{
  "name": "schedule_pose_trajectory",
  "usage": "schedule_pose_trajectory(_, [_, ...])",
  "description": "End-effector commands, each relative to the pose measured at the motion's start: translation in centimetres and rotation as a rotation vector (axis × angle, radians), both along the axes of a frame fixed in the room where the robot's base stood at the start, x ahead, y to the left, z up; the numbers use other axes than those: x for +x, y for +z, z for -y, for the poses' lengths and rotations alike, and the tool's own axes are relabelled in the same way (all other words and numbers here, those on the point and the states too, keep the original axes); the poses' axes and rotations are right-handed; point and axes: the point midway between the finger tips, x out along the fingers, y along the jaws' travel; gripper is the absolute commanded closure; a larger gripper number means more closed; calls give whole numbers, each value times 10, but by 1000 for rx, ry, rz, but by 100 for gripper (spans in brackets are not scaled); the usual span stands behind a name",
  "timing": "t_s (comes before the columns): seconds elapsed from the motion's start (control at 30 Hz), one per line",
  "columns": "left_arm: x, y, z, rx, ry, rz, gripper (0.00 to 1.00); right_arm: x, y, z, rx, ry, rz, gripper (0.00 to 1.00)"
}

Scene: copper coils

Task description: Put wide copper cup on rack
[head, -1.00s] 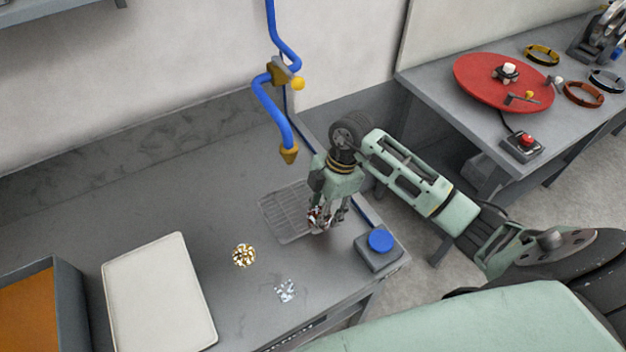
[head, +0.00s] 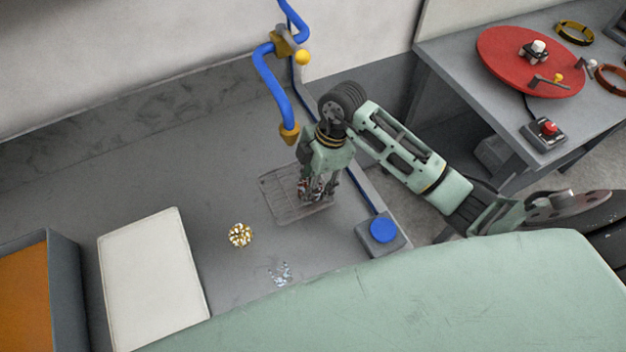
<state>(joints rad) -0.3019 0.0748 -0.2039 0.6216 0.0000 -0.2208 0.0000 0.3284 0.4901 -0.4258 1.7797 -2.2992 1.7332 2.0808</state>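My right gripper (head: 318,190) comes in from the right and points down over the rack, a grey slatted grate (head: 283,206) below the blue nozzle. A small shiny reddish-copper thing (head: 311,187) shows between its fingers. It looks like the copper cup, gripped, but the fingers hide much of it. I cannot tell whether it touches the rack. A gold glittering piece (head: 240,235) and a silvery glittering piece (head: 281,273) lie on the grey bench in front of the rack. My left gripper is not in view.
A blue bent pipe with a nozzle (head: 289,134) hangs just behind my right gripper. A blue button box (head: 383,231) sits at the bench's right edge. A white board (head: 153,280) and an orange-lined bin (head: 62,280) are at left. A red disc (head: 528,62) is on another bench.

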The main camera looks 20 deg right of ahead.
Motion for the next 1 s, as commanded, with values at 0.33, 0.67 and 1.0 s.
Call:
schedule_pose_trajectory(0.33, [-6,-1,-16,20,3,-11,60,0,-1,1,-1,0,0,42])
schedule_pose_trajectory(0.67, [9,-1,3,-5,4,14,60,1,7,3,-1,-1,3,42])
schedule_pose_trajectory(1.0, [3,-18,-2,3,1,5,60,3,73,21,-3,1,8,42])
